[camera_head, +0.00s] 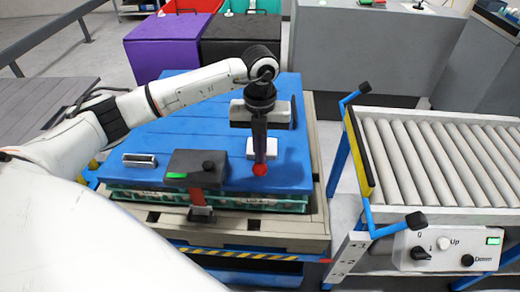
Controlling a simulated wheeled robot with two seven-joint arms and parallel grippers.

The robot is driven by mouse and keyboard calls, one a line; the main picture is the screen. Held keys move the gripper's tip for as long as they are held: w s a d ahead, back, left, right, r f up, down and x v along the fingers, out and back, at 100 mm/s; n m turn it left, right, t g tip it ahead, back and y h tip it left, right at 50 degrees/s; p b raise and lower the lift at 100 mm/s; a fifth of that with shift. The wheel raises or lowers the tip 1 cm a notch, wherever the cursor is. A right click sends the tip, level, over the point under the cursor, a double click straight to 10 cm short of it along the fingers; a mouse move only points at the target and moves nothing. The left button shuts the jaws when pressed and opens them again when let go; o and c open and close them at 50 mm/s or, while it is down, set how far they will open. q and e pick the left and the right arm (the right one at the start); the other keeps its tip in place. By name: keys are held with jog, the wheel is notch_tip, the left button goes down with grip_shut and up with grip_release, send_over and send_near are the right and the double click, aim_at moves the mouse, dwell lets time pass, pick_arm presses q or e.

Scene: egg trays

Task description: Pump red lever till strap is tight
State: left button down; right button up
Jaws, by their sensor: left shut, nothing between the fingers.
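My left arm comes in from the left, and its gripper (260,160) points down over the blue top sheet (190,115) of the stack. Its dark fingers are shut with nothing visible between them. A red ball-shaped knob (260,170) shows right at the fingertips; I cannot tell whether they touch it. To the left, a strapping device with a dark box (195,163) and a green light sits at the stack's front edge. The strap itself is not clearly seen. My right gripper is not in view.
The stack of egg trays (250,203) stands on a pallet (270,225). A small metal block (139,160) lies on the left of the blue sheet. A roller conveyor (440,155) with a control box (445,250) stands at right. Purple (165,45) and black (240,50) bins are behind.

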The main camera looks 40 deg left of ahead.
pick_arm(q)
jog(key=shift+w+a+r+p, duration=0.2)
jog(key=shift+r+p, duration=0.75)
jog(key=shift+r, duration=0.4)
jog(key=shift+w+a+r+p, duration=0.1)
jog(key=shift+w+r+p, duration=0.1)
jog(key=shift+r+p, duration=0.95)
jog(key=shift+r+b, duration=0.15)
jog(key=shift+b, duration=0.15)
